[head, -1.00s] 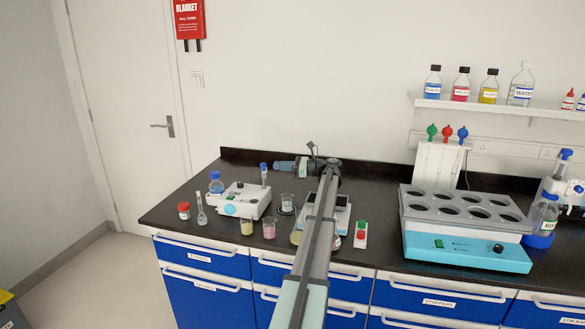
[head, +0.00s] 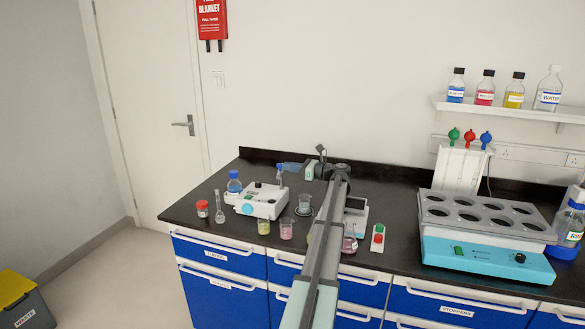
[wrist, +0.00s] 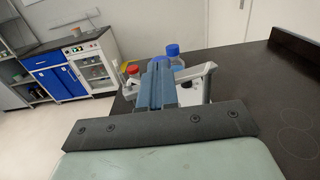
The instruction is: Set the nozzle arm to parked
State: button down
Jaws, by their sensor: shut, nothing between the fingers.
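No part in view is plainly marked as the nozzle arm. The white bench unit (head: 257,203) with dark knobs and a teal dial stands on the left of the black bench. In the wrist view, the shut fingers (wrist: 160,82) hide much of what lies ahead. The blue-capped bottle (wrist: 173,52) shows beyond them.
The blue-capped bottle (head: 234,183), a red-lidded jar (head: 202,208) and a flask (head: 220,211) stand left of the unit. Beakers (head: 286,229) stand in front. A teal-fronted block with round wells (head: 486,240) is at right. Bare bench (wrist: 240,75) shows in the wrist view.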

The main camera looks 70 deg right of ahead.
jog(key=shift+w+a+m+h, duration=0.4)
jog(key=shift+w+h, duration=0.1)
jog(key=shift+h, duration=0.1)
jog(key=shift+w+a+m+h, duration=0.3)
jog(key=shift+w+m+h, duration=0.1)
jog(key=shift+w+h, duration=0.15)
jog(key=s+a, duration=0.3)
jog(key=s, duration=1)
jog(key=shift+s+a, duration=0.35)
